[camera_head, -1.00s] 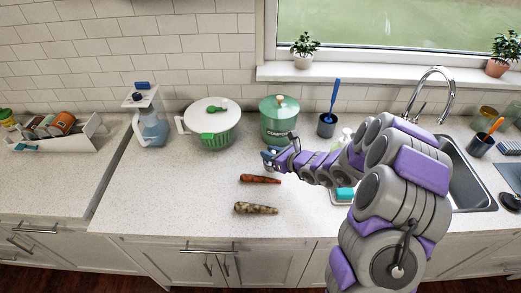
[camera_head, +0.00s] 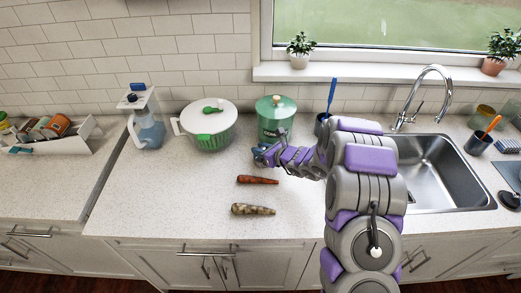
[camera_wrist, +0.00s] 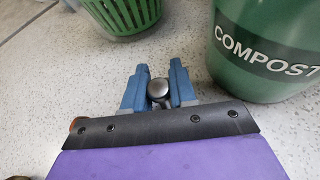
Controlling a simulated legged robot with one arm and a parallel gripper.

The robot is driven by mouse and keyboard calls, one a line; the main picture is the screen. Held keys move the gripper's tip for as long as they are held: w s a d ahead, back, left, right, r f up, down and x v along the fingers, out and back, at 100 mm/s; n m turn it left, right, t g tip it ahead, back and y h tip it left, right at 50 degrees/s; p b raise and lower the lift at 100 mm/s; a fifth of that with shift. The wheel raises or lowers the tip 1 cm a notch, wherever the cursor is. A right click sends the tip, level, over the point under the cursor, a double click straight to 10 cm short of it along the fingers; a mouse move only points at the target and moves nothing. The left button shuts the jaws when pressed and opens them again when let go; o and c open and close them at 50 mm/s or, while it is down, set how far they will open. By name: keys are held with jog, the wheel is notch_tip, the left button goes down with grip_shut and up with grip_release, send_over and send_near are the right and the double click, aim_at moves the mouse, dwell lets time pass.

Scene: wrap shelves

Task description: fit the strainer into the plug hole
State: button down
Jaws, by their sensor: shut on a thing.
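My gripper (camera_head: 262,154) is over the counter in front of the green compost bin. In the wrist view, its blue fingers (camera_wrist: 159,88) are shut on a small round metal knob (camera_wrist: 158,88), which looks like the strainer's handle. The rest of the strainer is hidden behind the gripper. The steel sink (camera_head: 436,168) is at the right, beyond my arm, far from the gripper. I cannot make out the plug hole in it.
The compost bin (camera_head: 276,118) and a green-and-white salad spinner (camera_head: 209,126) stand close behind the gripper. A carrot (camera_head: 257,180) and a mottled root (camera_head: 252,210) lie in front. A curved tap (camera_head: 433,90) rises behind the sink. A cup with a brush (camera_head: 481,143) stands at its right.

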jog(key=c, duration=0.9)
grip_release()
jog(key=p+v, duration=0.1)
jog(key=v, duration=1.1)
jog(key=shift+d, duration=0.15)
